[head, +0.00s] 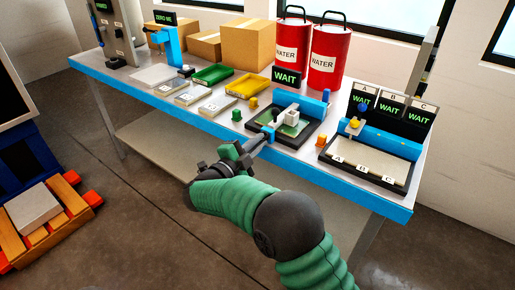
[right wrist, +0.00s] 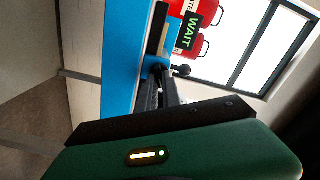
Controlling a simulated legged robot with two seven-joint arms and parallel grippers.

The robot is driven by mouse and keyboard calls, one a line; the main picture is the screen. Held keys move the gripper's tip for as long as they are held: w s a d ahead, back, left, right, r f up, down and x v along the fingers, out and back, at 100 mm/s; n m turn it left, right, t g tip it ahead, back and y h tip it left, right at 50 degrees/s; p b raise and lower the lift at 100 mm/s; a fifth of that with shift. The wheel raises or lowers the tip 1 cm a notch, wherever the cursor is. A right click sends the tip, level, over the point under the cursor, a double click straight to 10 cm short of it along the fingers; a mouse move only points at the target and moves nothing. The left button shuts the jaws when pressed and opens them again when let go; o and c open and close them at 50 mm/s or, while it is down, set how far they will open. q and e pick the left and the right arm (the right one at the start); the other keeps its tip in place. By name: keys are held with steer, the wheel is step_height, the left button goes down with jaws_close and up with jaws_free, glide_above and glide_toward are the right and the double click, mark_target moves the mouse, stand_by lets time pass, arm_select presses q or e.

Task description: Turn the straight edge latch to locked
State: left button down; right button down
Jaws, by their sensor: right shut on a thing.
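My right gripper (head: 262,138) reaches the latch from the front. In the right wrist view its dark fingers (right wrist: 160,80) are closed at the latch's handle. The fingers partly hide the handle, and its locked or unlocked setting is not readable. My left gripper is out of view.
A tray marked A, B, C (head: 365,170) with three WAIT screens is right of the fixture. Green (head: 212,75) and yellow (head: 248,86) trays lie to the left. Small green (head: 321,111) and yellow (head: 254,102) blocks stand nearby. Red WATER cans (head: 328,58) stand behind.

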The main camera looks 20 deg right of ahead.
steer(key=shift+a+f+m+b, duration=0.1)
steer(key=shift+f+m+b, duration=0.05)
steer(key=shift+m+b, duration=1.2)
steer(key=shift+f+m+b, duration=0.1)
steer(key=shift+m+b, duration=1.05)
steer(key=shift+m, duration=0.3)
steer(key=c, duration=1.5)
jaws_free()
steer(key=shift+w, duration=0.15)
